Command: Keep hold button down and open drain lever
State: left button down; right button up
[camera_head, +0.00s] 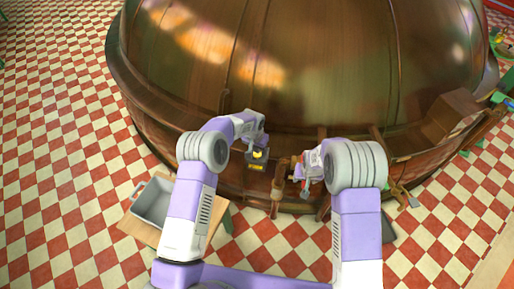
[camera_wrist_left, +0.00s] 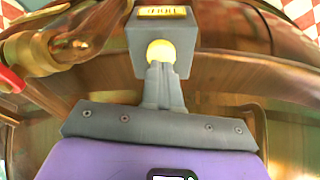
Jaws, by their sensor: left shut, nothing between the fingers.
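In the left wrist view, a grey box with a yellow label (camera_wrist_left: 161,12) carries a round yellow button (camera_wrist_left: 161,47). My left gripper (camera_wrist_left: 160,70) is shut and empty, its fingertips at the button and seeming to touch it. In the head view the box (camera_head: 258,165) sits low on the kettle's front, just under my left gripper (camera_head: 257,150). A brown, upright lever-like part (camera_head: 279,180), perhaps the drain lever, stands right of the box. My right gripper (camera_head: 300,174) is close to its right side; its fingers are too small and hidden to read.
The large copper kettle (camera_head: 330,70) fills the back. A grey tray (camera_head: 153,203) on a wooden stand is at the left. A wooden block (camera_head: 452,115) is on the kettle's right rim. Red and white checkered floor (camera_head: 60,130) is open at the left.

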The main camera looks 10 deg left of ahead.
pick_arm(q)
jog(key=shift+f, duration=0.1)
dwell(0.5)
jog(key=shift+f, duration=0.65)
pick_arm(e)
jog(key=shift+c, duration=0.5)
jog(key=c, duration=1)
jog(key=shift+w+d+n+y, duration=0.2)
jog(key=shift+d+n+y, duration=0.1)
jog(key=shift+d+n, duration=0.85)
